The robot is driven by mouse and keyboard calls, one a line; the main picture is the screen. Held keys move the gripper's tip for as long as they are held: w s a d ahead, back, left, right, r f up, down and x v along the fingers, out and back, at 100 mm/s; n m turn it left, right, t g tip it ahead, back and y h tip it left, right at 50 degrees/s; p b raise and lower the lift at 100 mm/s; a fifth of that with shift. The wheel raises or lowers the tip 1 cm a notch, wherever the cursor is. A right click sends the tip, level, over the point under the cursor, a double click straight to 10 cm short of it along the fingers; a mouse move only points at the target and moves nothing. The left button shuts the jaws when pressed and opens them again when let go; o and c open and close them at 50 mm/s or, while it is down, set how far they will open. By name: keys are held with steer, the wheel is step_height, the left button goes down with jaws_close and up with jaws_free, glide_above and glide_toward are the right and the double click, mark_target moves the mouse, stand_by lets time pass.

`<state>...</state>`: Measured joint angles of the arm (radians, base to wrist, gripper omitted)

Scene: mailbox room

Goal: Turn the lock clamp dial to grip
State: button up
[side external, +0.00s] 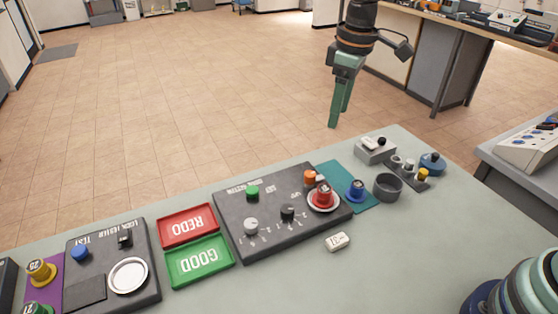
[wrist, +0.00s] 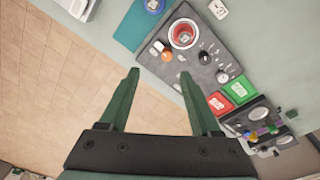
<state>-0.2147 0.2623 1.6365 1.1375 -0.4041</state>
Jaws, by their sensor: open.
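The dark control panel (side external: 275,232) lies on the grey-green table and also shows in the wrist view (wrist: 228,62). It bears a light grey dial (side external: 251,226), a black dial (side external: 288,212), an orange knob (side external: 310,177), a green button (side external: 252,193) and a red lock part in a pale ring (side external: 323,197). The labels are too small for me to tell which is the clamp dial. My gripper (side external: 333,124) is open and empty, raised above and behind the panel. In the wrist view my two fingers (wrist: 158,72) are apart, touching nothing, the right one overlapping the panel's edge.
A red tray (side external: 188,212) and a green tray (side external: 200,281) sit left of the panel. Further left is a second panel (side external: 88,258). A teal mat (side external: 335,170) with a blue-topped part, a grey cup (side external: 387,187) and a small white block (side external: 337,242) lie right. Bare table is in front.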

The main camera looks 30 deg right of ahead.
mark_target(310, 173)
steer(key=shift+n+g, duration=0.6)
steer(key=shift+n, duration=0.3)
steer(key=w+a+f, duration=0.1)
steer(key=f, duration=0.4)
steer(key=w+a+f, duration=0.1)
steer(key=f, duration=0.5)
steer(key=w+a+f, duration=0.1)
steer(key=f, duration=0.4)
steer(key=shift+a+f, duration=0.25)
steer(key=shift+f, duration=0.15)
jaws_close()
